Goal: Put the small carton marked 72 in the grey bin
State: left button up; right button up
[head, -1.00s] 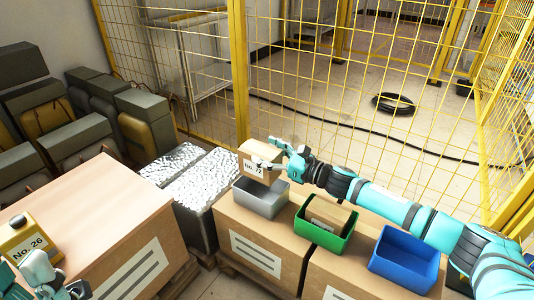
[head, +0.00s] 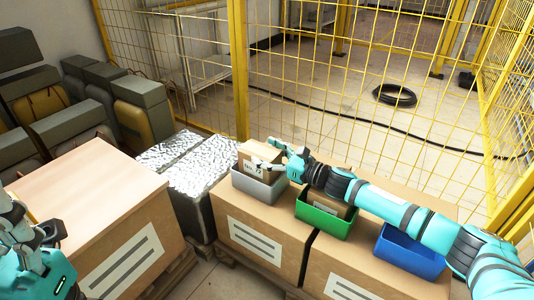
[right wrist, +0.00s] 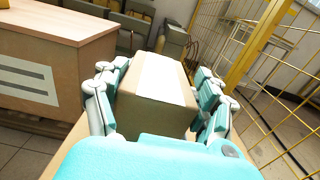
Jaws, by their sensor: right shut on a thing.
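The small carton marked 72 (head: 254,158) is brown with a white label. Its lower part is hidden inside the grey bin (head: 262,192), behind the front wall, and its top stands above the rim. My right gripper (head: 268,158) is shut on the carton from the right. In the right wrist view the carton (right wrist: 155,95) sits between the fingers of the right gripper (right wrist: 160,100). I cannot tell whether it touches the bin floor.
A green bin (head: 322,221) holding a brown carton (head: 330,204) and a blue bin (head: 408,256) stand right of the grey bin on large cartons. A large carton (head: 85,195) stands left. A yellow mesh fence (head: 340,90) rises behind.

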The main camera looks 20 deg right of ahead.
dwell(0.3)
jog(key=o, duration=1.5)
jog(key=shift+c, duration=0.2)
jog(key=shift+o, duration=0.8)
jog(key=shift+f, duration=0.1)
notch_tip(320, 180, up, 10)
jog(key=shift+r, duration=0.1)
